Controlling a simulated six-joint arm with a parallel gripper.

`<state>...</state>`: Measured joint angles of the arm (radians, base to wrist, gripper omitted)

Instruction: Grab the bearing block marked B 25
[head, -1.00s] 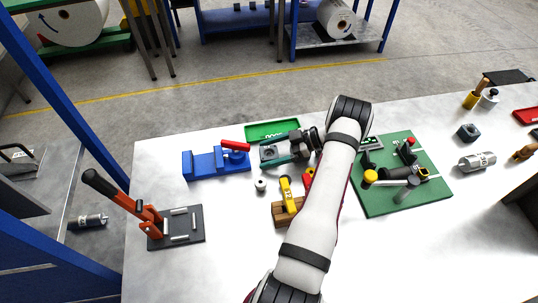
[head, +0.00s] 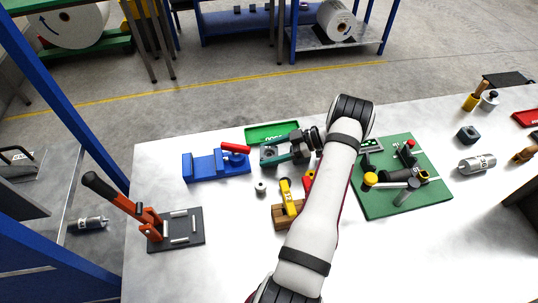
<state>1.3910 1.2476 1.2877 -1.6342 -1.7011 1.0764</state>
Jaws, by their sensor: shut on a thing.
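My gripper (head: 276,155) is at the left end of my arm, near the back edge of the table, with teal parts at its jaws. It is shut on a small grey block (head: 269,152), partly covered by the jaws. Its marking is too small to read, so I cannot tell from it whether this is B 25. Another dark grey block (head: 468,134) with a round hole stands apart at the right of the table; no marking is readable on it.
A blue vise (head: 215,165) with a red handle is left of my gripper. A green tray (head: 260,133) lies behind it. A yellow-handled tool (head: 287,196) on a wooden block is in front. A green board with clamps (head: 375,207) is to the right.

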